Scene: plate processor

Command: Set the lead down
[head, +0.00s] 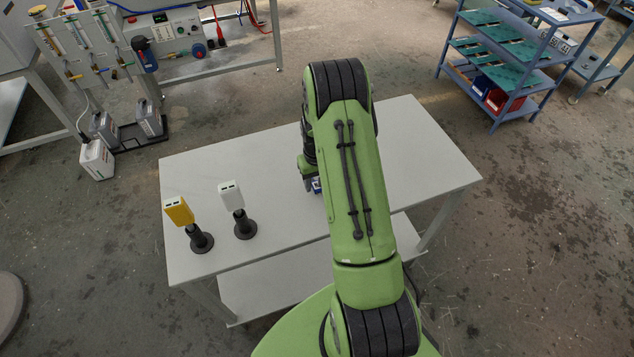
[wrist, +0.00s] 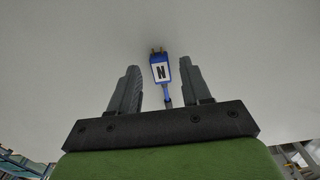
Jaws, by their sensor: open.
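The lead (wrist: 160,72) shows in the wrist view as a blue plug with a white label marked N, two brass-coloured prongs at its far end and a grey cable at its near end. It appears to lie on the grey-white table top, between and slightly beyond my fingertips. My gripper (wrist: 160,82) is open, with a gap on both sides of the plug.
A yellow block (head: 179,211) and a white block (head: 231,196) stand on black stands on the left of the table. The table's left middle and right side are clear. A blue shelf cart (head: 500,60) stands at the back right, and a bench with equipment (head: 165,40) at the back left.

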